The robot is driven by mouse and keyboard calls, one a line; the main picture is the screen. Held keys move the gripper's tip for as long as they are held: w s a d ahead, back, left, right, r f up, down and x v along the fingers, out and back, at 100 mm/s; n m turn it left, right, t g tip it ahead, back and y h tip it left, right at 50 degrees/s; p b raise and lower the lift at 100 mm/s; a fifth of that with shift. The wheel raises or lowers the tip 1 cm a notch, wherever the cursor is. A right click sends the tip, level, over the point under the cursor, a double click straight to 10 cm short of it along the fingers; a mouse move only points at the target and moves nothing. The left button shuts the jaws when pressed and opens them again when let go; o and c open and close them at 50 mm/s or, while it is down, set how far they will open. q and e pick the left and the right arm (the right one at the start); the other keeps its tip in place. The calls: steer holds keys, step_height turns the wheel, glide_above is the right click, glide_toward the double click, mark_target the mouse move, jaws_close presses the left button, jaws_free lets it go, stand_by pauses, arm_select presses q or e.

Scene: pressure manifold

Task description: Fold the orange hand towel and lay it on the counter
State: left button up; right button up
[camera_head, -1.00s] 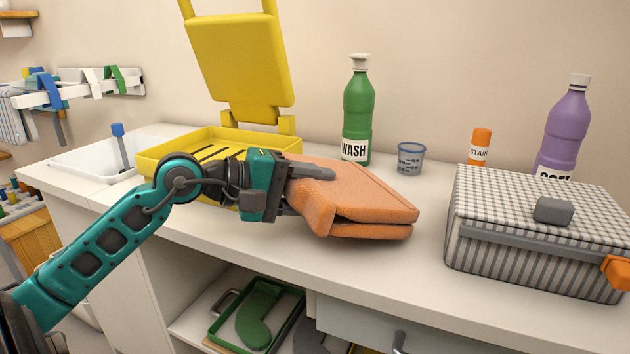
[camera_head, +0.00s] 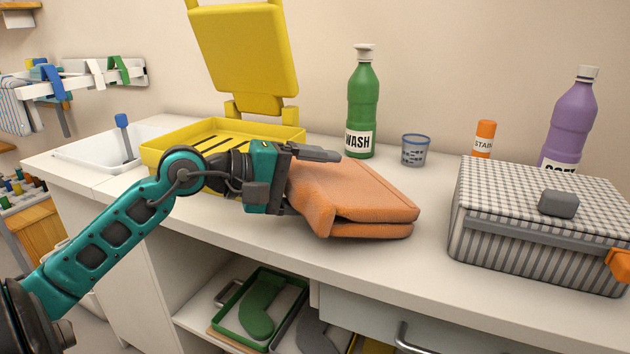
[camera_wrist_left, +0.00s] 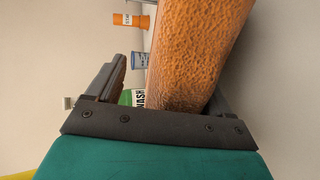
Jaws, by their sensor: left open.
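The orange hand towel (camera_head: 362,196) lies folded in layers on the white counter (camera_head: 290,244), in front of the green bottle. My left gripper (camera_head: 312,180) is open at the towel's left end, one finger above it and the other low at its near left side. In the left wrist view the towel (camera_wrist_left: 195,50) fills the space ahead of the open left gripper (camera_wrist_left: 165,95), with a gap beside the left finger. Whether a finger touches the towel is unclear. My right gripper is not in view.
A yellow press-like tray (camera_head: 180,142) with a raised lid stands behind my left arm. A green WASH bottle (camera_head: 362,105), a measuring cup (camera_head: 415,150), a STAIN stick (camera_head: 483,138) and a purple bottle (camera_head: 570,120) stand at the back. A checked basket (camera_head: 530,240) is at right.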

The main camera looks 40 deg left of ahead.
arm_select(q)
steer(key=v, duration=1.3)
steer(key=shift+p, duration=0.35)
steer(key=shift+f, duration=0.15)
